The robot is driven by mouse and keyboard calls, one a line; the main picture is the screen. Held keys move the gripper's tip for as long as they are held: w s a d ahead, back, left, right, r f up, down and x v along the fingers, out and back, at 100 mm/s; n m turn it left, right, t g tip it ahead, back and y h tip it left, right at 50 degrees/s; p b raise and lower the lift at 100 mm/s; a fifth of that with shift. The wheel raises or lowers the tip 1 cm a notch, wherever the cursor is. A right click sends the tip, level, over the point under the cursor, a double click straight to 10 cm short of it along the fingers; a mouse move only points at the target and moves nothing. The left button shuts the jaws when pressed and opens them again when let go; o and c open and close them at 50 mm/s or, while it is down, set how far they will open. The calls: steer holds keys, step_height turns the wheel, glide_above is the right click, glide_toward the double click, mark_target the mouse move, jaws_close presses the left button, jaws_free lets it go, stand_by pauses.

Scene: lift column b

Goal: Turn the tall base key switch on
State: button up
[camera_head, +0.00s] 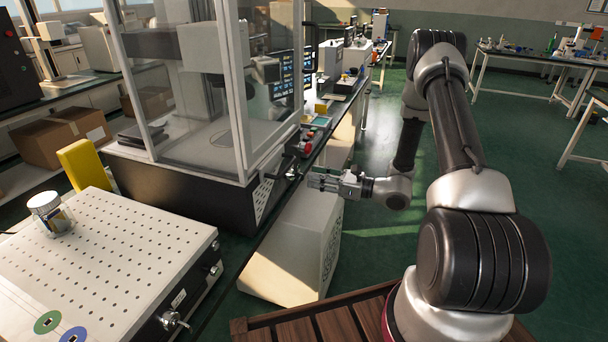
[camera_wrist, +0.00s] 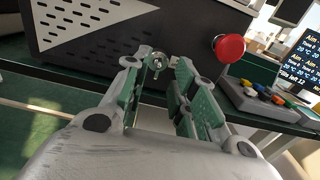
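The tall base (camera_head: 190,187) is a black box under a glass enclosure, and its perforated front also shows in the wrist view (camera_wrist: 130,30). A small silver key switch (camera_wrist: 157,62) is on its front, low and left of a red mushroom button (camera_wrist: 229,48). In the head view the key switch (camera_head: 293,173) shows small at the right front of the base. My gripper (camera_head: 314,181) points at it from the right. In the wrist view my gripper (camera_wrist: 156,68) is open, with the key between its fingertips and gaps showing on both sides.
A low white perforated base (camera_head: 110,250) stands at front left, with another key-like knob (camera_head: 172,320) on its front. A small panel with coloured buttons (camera_wrist: 262,100) lies right of the tall base. A white cabinet (camera_head: 295,250) is below the bench edge. Green floor is open to the right.

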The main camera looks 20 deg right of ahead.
mark_target(299, 176)
steer(key=shift+x, duration=2.25)
jaws_close()
